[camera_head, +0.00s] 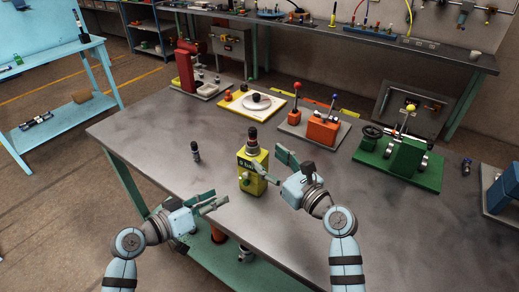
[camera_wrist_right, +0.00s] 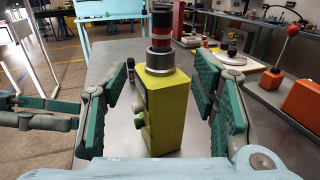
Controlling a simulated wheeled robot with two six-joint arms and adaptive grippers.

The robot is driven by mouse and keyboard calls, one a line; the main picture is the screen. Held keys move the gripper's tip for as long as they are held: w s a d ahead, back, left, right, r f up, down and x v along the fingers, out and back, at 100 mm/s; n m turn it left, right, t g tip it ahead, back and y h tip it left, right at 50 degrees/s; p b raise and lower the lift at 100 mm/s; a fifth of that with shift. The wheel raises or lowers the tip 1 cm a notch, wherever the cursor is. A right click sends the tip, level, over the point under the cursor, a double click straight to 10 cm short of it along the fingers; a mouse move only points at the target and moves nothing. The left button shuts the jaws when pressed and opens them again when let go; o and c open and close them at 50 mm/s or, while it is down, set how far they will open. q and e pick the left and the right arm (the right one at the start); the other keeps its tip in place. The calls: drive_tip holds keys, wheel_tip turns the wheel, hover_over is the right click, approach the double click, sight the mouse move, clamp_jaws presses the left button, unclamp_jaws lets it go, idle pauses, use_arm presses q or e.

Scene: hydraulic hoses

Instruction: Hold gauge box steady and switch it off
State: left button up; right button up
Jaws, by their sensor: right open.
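The gauge box (camera_head: 251,172) is a yellow upright block near the front edge of the grey table, with a dark fitting on top and a dark display with lettering on its front. A green knob shows below the display. In the right wrist view the gauge box (camera_wrist_right: 168,105) stands between the spread fingers, apart from both. My right gripper (camera_head: 272,164) is open, just right of the box. My left gripper (camera_head: 212,203) is left of and in front of the box, at the table edge, apart from it; its fingers look spread and empty.
A small dark fitting (camera_head: 195,152) stands on the table left of the box. A plate with a red-handled lever and an orange block (camera_head: 322,131) is behind right. A green vise-like fixture (camera_head: 402,157) stands at the right. The table between is clear.

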sight(256, 149)
use_arm(q)
drive_tip(key=shift+w+f, duration=0.1)
drive_tip(key=shift+w, duration=0.05)
use_arm(e)
drive_tip(key=x, duration=0.7)
drive_tip(key=shift+w+a+f, duration=0.15)
drive_tip(key=shift+w+a, duration=0.1)
drive_tip(key=shift+w, duration=0.05)
drive_tip(key=shift+w+a, duration=0.15)
drive_tip(key=shift+w, duration=0.05)
drive_tip(key=shift+c, duration=0.3)
clamp_jaws()
use_arm(q)
clamp_jaws()
